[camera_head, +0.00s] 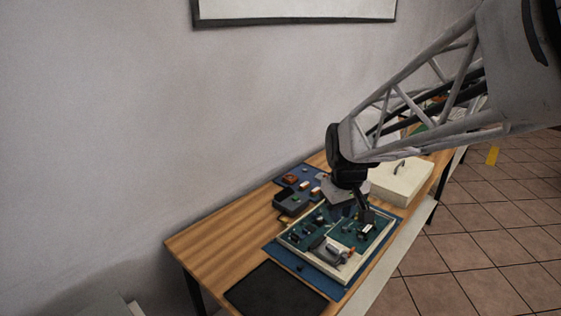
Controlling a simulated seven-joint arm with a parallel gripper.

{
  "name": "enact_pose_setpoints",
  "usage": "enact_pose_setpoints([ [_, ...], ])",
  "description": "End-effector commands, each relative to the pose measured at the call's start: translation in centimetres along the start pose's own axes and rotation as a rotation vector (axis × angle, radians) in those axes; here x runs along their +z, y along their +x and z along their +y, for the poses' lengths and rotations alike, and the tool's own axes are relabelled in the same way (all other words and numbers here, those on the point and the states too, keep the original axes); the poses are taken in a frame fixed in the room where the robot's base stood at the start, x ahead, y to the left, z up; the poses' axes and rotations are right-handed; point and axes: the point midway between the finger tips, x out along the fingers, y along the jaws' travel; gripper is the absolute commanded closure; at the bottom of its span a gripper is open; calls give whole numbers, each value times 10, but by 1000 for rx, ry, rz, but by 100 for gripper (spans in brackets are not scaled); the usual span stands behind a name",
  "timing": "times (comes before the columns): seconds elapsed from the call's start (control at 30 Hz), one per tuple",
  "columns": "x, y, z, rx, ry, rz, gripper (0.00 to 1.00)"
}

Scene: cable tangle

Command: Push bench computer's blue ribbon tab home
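The bench computer (325,252), with green boards in a pale frame, lies on a blue mat (336,290) on the wooden bench. A grey part with a small orange-red piece sits at its near end. My gripper (366,216) points down over the far right part of the boards. It is small and dark here, and I cannot tell whether its fingers are open or shut, or whether they touch the board. I cannot make out the blue ribbon tab; it is too small or hidden by my gripper.
A blue pad with small orange parts (291,179) and a dark box (291,203) are left of the computer. A cream box (402,180) stands behind it to the right. A black mat (274,290) lies in front. The bench's left end (215,246) is clear.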

Motion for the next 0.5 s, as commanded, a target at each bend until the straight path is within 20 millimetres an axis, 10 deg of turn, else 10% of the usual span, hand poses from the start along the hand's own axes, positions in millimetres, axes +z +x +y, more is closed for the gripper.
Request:
enact_pose_setpoints([
  [0.5, -95, 72, 18, -26, -183, -50, 79],
])
